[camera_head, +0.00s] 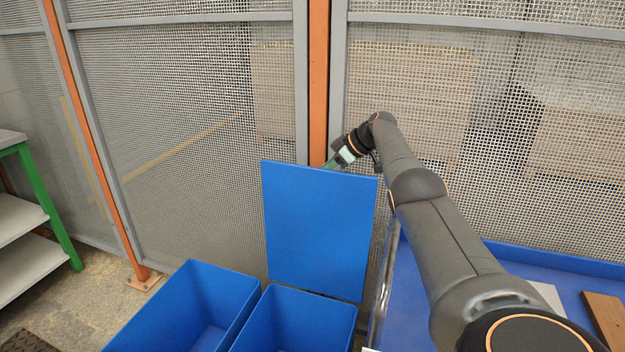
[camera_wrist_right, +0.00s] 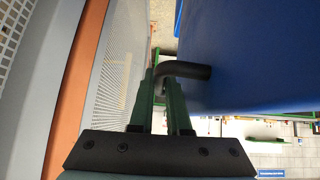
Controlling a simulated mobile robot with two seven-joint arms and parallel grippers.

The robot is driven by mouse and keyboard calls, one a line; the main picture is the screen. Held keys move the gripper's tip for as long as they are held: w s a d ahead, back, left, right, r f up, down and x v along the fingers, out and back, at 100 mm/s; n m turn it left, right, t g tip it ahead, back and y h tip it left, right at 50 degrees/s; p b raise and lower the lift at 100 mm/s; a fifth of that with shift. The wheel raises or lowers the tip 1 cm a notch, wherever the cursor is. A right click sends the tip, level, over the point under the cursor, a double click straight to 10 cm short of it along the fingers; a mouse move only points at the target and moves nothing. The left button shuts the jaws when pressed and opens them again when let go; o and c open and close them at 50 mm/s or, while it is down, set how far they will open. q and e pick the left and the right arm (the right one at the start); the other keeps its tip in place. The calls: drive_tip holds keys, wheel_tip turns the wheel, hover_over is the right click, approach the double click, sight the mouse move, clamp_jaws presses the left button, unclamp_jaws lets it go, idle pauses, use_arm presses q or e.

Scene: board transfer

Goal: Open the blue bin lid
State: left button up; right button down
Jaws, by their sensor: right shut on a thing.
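The blue bin lid (camera_head: 318,230) stands upright at the back of the blue bin (camera_head: 297,318), whose top is open in the head view. In the right wrist view the lid (camera_wrist_right: 255,50) fills the upper right, with a bent black handle (camera_wrist_right: 188,70) on it. My right gripper (camera_wrist_right: 166,90) has its green fingers shut on this handle. In the head view my right gripper (camera_head: 333,163) is at the lid's top edge, partly hidden behind it. My left gripper is not in view.
A second open blue bin (camera_head: 195,305) stands left of the first. A mesh fence (camera_head: 190,110) with an orange post (camera_head: 318,80) is close behind the lid. A blue table (camera_head: 530,265) with boards (camera_head: 605,318) lies right, and a green-framed shelf (camera_head: 38,205) far left.

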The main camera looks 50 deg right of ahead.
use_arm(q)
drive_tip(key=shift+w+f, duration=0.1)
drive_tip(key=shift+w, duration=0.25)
use_arm(e)
drive_tip(key=shift+s+d+f, duration=0.15)
drive_tip(key=shift+d+f, duration=0.1)
drive_tip(key=shift+f, duration=0.05)
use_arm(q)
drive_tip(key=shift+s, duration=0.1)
use_arm(e)
drive_tip(key=c, duration=1.2)
unclamp_jaws()
drive_tip(key=shift+s, duration=0.1)
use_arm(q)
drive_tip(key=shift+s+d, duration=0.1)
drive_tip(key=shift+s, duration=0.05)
use_arm(e)
drive_tip(key=shift+o, duration=0.2)
drive_tip(key=shift+r, duration=0.1)
drive_tip(key=shift+r, duration=0.1)
